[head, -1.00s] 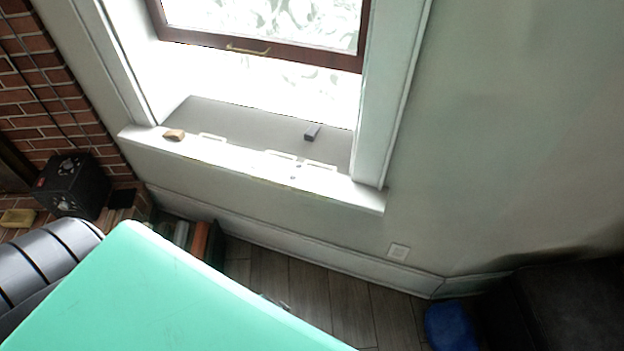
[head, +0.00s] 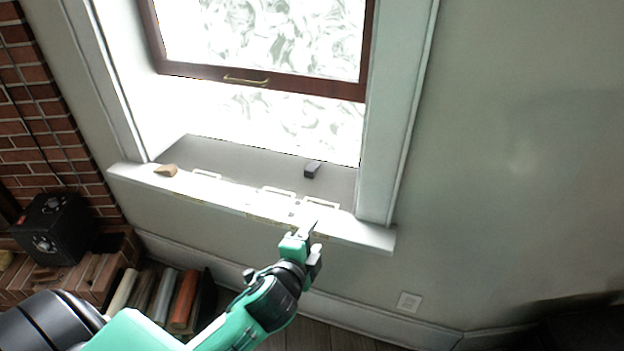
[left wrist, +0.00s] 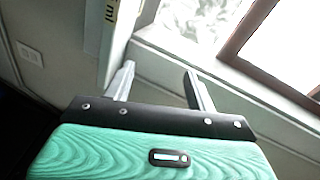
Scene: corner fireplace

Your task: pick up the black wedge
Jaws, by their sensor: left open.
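The black wedge (head: 312,169) is a small dark block lying on the grey inner part of the window sill (head: 235,157), towards its right end. My left gripper (head: 308,232) is in front of the sill's white front edge, below and nearer than the wedge in the head view, and apart from it. In the left wrist view the left gripper's two fingers (left wrist: 159,70) are spread with nothing between them. I cannot make out the wedge in the left wrist view. My right gripper is not in view.
A tan wedge-like block (head: 166,170) lies at the sill's left end. White bracket-like pieces (head: 277,191) lie along the sill. The right window jamb (head: 388,130) rises right of the black wedge. Books (head: 184,298) and a black box (head: 52,228) are at lower left.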

